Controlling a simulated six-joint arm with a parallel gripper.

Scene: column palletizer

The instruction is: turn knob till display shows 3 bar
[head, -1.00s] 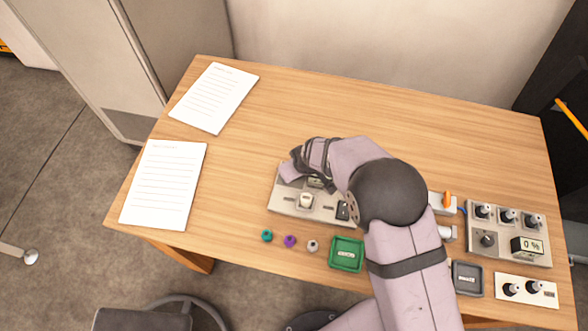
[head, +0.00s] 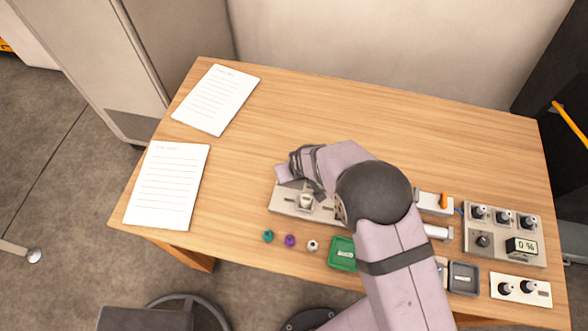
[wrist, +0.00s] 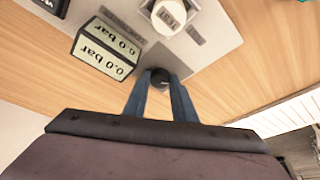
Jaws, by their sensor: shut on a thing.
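The small dark knob (wrist: 159,75) sits near the panel's edge in the wrist view. My gripper (wrist: 160,88) is shut on it, a blue-grey finger on either side. Beside the knob, a display block (wrist: 105,49) shows "0.0 bar" on two faces. The grey panel (head: 284,203) lies near the table's front in the head view, partly covered by my arm. My wrist is over its back left part; the fingertips and knob are hidden there.
A white cap (wrist: 172,15) stands on the same panel. Right of my arm are a knob box (head: 484,257) with a percent display and a white two-knob plate (head: 520,290). A green tray (head: 341,254) is in front. The table's back is clear.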

